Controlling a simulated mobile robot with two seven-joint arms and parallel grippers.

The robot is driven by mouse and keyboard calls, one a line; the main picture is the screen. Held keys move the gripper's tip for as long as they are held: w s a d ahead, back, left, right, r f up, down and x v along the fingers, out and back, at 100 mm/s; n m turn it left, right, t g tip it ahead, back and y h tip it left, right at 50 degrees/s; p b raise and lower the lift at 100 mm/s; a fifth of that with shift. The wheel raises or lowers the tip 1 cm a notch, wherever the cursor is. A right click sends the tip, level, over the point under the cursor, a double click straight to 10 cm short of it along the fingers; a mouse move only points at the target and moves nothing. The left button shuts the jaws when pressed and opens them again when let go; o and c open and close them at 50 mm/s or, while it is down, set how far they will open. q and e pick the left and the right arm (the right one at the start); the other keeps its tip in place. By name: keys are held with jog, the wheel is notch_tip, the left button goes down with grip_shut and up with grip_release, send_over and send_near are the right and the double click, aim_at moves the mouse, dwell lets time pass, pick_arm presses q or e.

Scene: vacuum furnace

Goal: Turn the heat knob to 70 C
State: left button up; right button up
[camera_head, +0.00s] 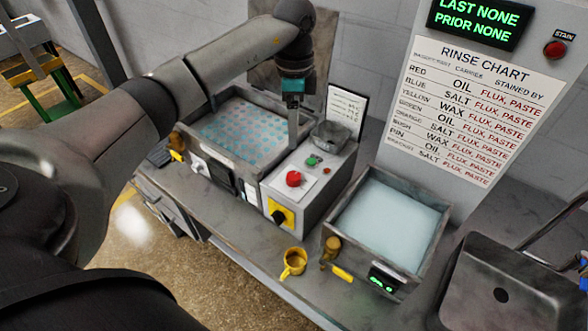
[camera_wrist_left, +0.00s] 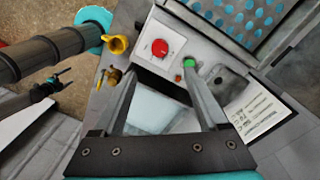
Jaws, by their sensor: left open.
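On the front of the left tank (camera_head: 180,131) is a small pale dial (camera_head: 199,166) beside a dark panel. A black rotary knob on a yellow plate (camera_head: 281,215) is on the front of the grey control box (camera_head: 318,197). I cannot tell which is the heat knob; no scale is readable. My left gripper (camera_head: 292,148) points down above the control box, behind the red button (camera_head: 293,179). In the left wrist view the left gripper (camera_wrist_left: 160,72) is open and empty, its fingers apart near the red button and green button (camera_wrist_left: 188,63). My right gripper is not seen.
A yellow mug (camera_head: 293,262) stands in front of the box. A dark tray (camera_head: 330,136) sits on the box, with a placard (camera_head: 345,107) behind. A liquid-filled tank (camera_head: 436,214) and a sink (camera_head: 512,290) are to the right. A rinse chart (camera_head: 474,105) is behind.

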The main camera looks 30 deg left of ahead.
aim_at(294, 175)
pick_arm(q)
jog(key=f, duration=0.4)
jog(key=f+p, duration=0.1)
jog(key=f, duration=0.8)
jog(key=shift+s+d+f, duration=0.2)
jog(key=shift+s+d, duration=0.05)
jog(key=shift+s, duration=0.1)
grip_shut()
